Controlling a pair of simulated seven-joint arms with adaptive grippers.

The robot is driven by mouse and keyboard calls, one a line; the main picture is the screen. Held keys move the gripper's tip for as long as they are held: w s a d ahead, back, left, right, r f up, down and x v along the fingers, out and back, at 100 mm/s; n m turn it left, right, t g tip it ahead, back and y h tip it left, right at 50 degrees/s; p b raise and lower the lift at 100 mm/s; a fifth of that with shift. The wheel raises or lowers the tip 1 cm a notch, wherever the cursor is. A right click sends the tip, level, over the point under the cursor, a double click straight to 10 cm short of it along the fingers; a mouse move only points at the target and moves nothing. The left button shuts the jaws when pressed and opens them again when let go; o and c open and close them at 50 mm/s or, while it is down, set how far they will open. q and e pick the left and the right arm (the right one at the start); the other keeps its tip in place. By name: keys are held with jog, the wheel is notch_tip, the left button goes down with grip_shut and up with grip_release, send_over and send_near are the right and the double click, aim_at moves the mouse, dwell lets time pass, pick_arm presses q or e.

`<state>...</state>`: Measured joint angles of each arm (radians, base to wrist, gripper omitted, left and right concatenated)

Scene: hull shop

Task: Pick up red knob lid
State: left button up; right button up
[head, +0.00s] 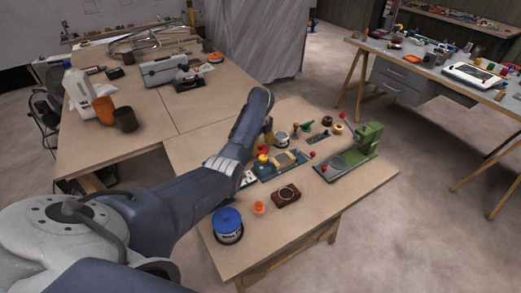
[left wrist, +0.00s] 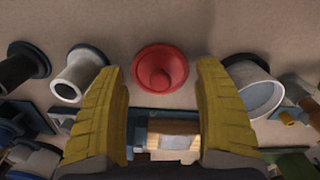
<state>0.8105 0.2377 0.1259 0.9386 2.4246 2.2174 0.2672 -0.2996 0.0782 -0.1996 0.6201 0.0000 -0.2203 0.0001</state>
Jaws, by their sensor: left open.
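The red knob lid (left wrist: 160,72) shows in the left wrist view as a round red disc with a raised knob in its middle, lying on the tan tabletop. My left gripper (left wrist: 160,66) is open and empty. Its two yellow fingers stand to either side of the lid in the picture, and I cannot tell how far above it they are. In the head view the forearm and wrist reach over the near table, and the gripper is mostly hidden behind them. My right gripper is not in view.
A white cylinder (left wrist: 76,76) and a grey-rimmed cup (left wrist: 258,88) flank the lid closely. A wooden block (left wrist: 172,130) lies on the near side. A green machine (head: 352,155), a blue-lidded jar (head: 228,225) and a brown box (head: 286,194) stand on the same table (head: 330,203).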

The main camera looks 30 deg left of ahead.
pick_arm(q)
jog(key=shift+f, duration=0.6)
jog(key=c, duration=0.7)
jog(key=shift+r, duration=0.1)
